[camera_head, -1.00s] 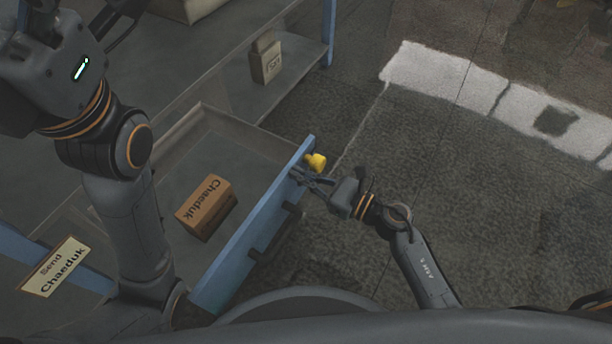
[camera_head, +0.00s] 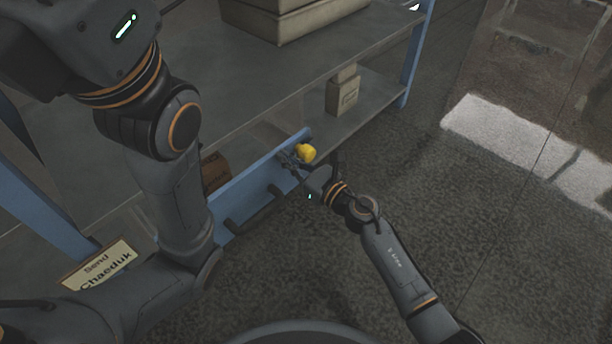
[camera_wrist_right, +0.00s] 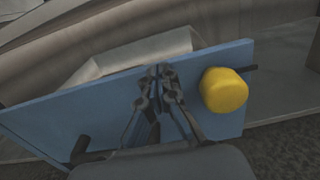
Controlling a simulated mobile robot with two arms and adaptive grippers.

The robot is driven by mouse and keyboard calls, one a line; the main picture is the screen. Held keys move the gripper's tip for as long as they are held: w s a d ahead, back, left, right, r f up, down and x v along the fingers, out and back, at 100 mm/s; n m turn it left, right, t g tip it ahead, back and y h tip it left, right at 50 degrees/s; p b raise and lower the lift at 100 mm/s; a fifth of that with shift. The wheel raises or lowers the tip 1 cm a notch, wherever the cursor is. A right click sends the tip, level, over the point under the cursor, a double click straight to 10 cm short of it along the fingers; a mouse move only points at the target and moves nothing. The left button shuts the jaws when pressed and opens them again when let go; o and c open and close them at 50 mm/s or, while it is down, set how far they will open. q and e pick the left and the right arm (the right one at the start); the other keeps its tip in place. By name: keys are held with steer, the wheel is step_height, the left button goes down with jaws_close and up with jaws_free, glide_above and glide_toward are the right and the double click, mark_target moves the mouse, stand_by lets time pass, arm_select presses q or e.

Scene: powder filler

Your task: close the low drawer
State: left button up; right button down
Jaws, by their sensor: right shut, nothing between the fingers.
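The low drawer has a blue front (camera_head: 246,188) with a dark bar handle (camera_head: 258,207) and a yellow knob (camera_head: 306,153) near its right end. In the right wrist view the fingertips (camera_wrist_right: 160,75) lie against or very near the front (camera_wrist_right: 75,115), beside the knob (camera_wrist_right: 222,90). My left gripper is out of view.
Larger boxes (camera_head: 295,18) stand on the upper shelf. A "Send Chaeduk" sign (camera_head: 100,266) is at the lower left. The floor (camera_head: 440,190) at right is clear.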

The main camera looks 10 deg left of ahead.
steer(key=x, duration=0.2)
steer(key=shift+w+a+r+b, duration=0.1)
steer(key=shift+w+a+b, duration=0.2)
steer(key=shift+b, duration=0.05)
steer(key=shift+r, duration=0.2)
